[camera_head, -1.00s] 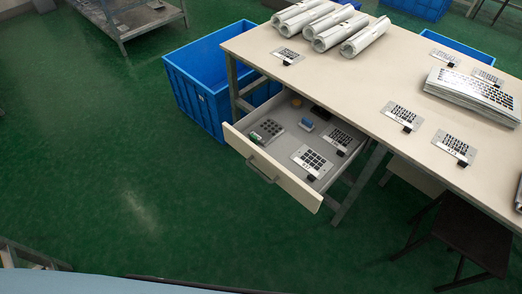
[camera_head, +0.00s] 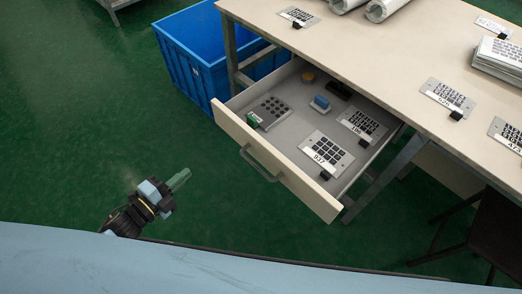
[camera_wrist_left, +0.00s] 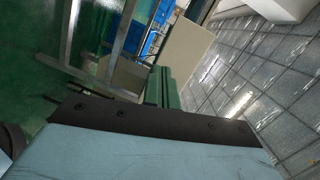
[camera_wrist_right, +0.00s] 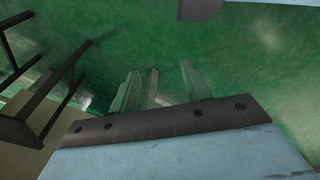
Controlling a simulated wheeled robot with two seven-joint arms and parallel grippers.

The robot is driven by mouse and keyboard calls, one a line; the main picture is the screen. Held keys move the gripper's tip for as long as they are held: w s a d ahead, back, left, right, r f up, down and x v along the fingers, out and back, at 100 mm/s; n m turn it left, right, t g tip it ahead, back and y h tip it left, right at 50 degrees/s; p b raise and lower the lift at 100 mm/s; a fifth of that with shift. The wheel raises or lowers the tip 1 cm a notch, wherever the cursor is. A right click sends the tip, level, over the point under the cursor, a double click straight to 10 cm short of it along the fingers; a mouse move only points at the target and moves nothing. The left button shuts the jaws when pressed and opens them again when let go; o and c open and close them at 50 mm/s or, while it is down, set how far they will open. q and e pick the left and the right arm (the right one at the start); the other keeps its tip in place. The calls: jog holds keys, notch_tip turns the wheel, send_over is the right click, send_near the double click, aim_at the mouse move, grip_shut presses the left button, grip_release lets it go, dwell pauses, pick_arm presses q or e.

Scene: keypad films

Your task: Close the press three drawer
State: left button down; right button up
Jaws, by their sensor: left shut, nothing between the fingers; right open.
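The drawer (camera_head: 285,165) is pulled out from under the table in the head view. Its cream front panel with a grey handle (camera_head: 258,163) faces the lower left. Inside lie several keypad plates, a blue-and-white item (camera_head: 320,104), a dark item and a small orange round item. My left gripper (camera_head: 181,179) is shut and empty, below and left of the drawer front and apart from it. In the left wrist view its green fingers (camera_wrist_left: 162,88) are together. My right gripper shows only in the right wrist view (camera_wrist_right: 160,88), with its fingers apart and nothing between them, over green floor.
The table (camera_head: 390,55) carries keypad plates, rolled films (camera_head: 383,8) and a stack of sheets (camera_head: 498,58). A blue crate (camera_head: 190,60) stands left of the drawer. A dark stool (camera_head: 487,225) is at the right. The green floor before the drawer is clear.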

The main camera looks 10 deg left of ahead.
aim_at(237, 134)
pick_arm(q)
jog(key=w+d+r+m+h+b, duration=0.1)
jog(key=w+d, duration=0.2)
jog(key=w+d+r+m+h+b, duration=0.1)
jog(key=w+d, duration=0.3)
jog(key=w+d+r+m+h+b, duration=0.1)
jog(key=w+d+m, duration=0.1)
jog(key=w+d, duration=0.1)
jog(key=shift+w+d+r, duration=0.25)
jog(key=shift+r, duration=0.15)
jog(key=shift+w+d, duration=0.25)
jog(key=shift+w, duration=0.05)
pick_arm(e)
jog(key=w+a+r, duration=0.1)
jog(key=w+r, duration=0.3)
jog(key=r, duration=0.1)
jog(key=shift+w+a, duration=0.2)
jog(key=shift+a, duration=0.05)
jog(key=shift+t, duration=0.3)
